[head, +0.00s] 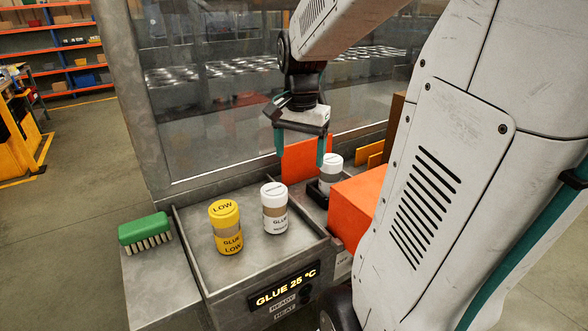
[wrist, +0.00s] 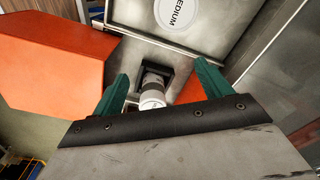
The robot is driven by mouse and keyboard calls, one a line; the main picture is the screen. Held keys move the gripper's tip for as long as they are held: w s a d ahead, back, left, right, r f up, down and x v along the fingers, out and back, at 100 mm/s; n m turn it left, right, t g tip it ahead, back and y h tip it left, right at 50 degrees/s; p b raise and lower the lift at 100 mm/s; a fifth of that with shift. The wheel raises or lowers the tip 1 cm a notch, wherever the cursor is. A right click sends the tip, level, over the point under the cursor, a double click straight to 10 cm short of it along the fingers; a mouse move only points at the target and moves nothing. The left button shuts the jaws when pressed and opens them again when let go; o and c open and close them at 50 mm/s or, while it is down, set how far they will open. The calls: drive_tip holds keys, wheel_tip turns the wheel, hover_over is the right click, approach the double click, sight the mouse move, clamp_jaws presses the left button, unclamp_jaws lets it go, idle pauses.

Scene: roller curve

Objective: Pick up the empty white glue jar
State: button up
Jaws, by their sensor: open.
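A white jar (head: 330,172) with a grey-brown band stands in a dark square holder (head: 317,194) behind the orange block. In the wrist view this jar (wrist: 151,98) shows between the finger lines, its lower part cut off by my gripper. Another white jar (head: 274,208), marked GLUE, stands upright on the metal tray (head: 277,254). The frames do not show inside either jar.
A yellow LOW glue jar (head: 226,228) stands on the tray's left part. A green brush (head: 145,232) lies left of the tray. An orange block (head: 353,208) stands close to the holder. An orange plate (head: 307,158) and a clear panel (head: 235,110) rise behind.

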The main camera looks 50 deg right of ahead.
sight(332, 156)
drive_tip(key=d+f+m, duration=0.1)
drive_tip(key=d+m, duration=0.1)
drive_tip(key=d, duration=0.2)
drive_tip(key=d+f+m, duration=0.1)
drive_tip(key=d+m, duration=0.1)
drive_tip(key=d, duration=0.2)
drive_tip(key=d+f+m, duration=0.1)
drive_tip(key=d+m, duration=0.1)
drive_tip(key=d, duration=0.2)
drive_tip(key=shift+w+d+f, duration=0.2)
drive_tip(key=shift+f, duration=0.2)
drive_tip(key=shift+d+f+m, duration=0.2)
drive_tip(key=shift+f+m, duration=0.1)
drive_tip(key=f, duration=0.7)
drive_tip(key=shift+s+a+f, duration=0.15)
drive_tip(key=shift+s+a, duration=0.1)
drive_tip(key=shift+a, duration=0.05)
drive_tip(key=c, duration=1.1)
